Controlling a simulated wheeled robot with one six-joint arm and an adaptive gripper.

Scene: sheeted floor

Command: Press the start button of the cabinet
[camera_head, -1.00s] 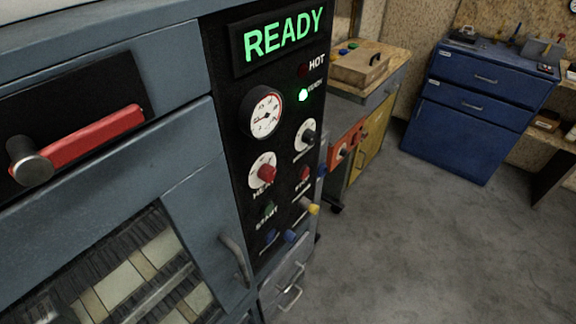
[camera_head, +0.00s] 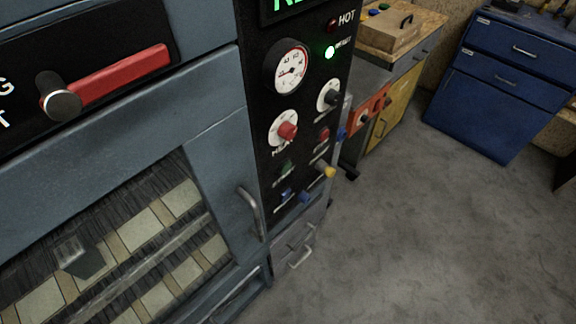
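The grey-blue cabinet (camera_head: 212,113) fills the left of the view, with a black control panel (camera_head: 262,98) on its right side. The green start button (camera_head: 285,168) sits low on the panel, with a label below it that is hard to read. Above are a red knob (camera_head: 287,131), a dark knob (camera_head: 331,98) and a round gauge (camera_head: 291,68). A green lamp (camera_head: 329,52) is lit. My gripper is not in view.
A red lever (camera_head: 122,76) and a window stand on the cabinet front, beside a vertical door handle (camera_head: 250,212). A yellow knob (camera_head: 326,170) juts from the panel. A blue drawer unit (camera_head: 500,75) stands at back right. The grey floor (camera_head: 420,240) is clear.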

